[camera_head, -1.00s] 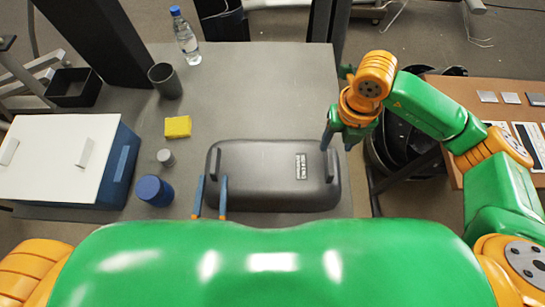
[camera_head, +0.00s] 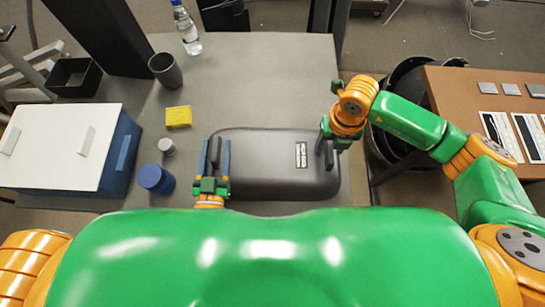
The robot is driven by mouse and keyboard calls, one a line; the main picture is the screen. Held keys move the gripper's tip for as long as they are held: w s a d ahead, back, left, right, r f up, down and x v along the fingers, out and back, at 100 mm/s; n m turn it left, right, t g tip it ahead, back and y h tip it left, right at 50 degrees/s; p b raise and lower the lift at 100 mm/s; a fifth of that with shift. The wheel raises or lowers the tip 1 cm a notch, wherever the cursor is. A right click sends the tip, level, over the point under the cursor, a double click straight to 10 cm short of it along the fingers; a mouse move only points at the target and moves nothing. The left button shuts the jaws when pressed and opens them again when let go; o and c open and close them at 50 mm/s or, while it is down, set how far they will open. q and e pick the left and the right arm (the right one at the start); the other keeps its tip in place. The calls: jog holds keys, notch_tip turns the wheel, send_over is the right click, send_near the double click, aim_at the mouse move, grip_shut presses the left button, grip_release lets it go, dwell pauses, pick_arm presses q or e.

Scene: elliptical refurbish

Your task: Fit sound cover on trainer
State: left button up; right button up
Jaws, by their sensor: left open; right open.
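A dark grey cover (camera_head: 265,165) with rounded corners lies on the grey mat, with a white label (camera_head: 301,155) on its right half. It has an upright handle near each end. My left gripper (camera_head: 214,152) is open, its two blue-grey fingers on either side of the left handle (camera_head: 215,149). My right gripper (camera_head: 324,140) is at the right handle (camera_head: 329,154), open, with its fingers partly hidden by the wrist. I cannot tell whether the fingers touch the handles. No trainer is recognisable in this view.
A blue box with a white lid (camera_head: 60,150) stands at the left. A blue jar (camera_head: 155,179), grey knob (camera_head: 166,146), yellow sponge (camera_head: 178,116), dark cup (camera_head: 165,70) and water bottle (camera_head: 187,30) stand on the mat (camera_head: 260,80). A brown table (camera_head: 460,90) is at the right.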

pick_arm(q)
grip_shut()
pick_arm(e)
grip_shut()
dwell(1.0)
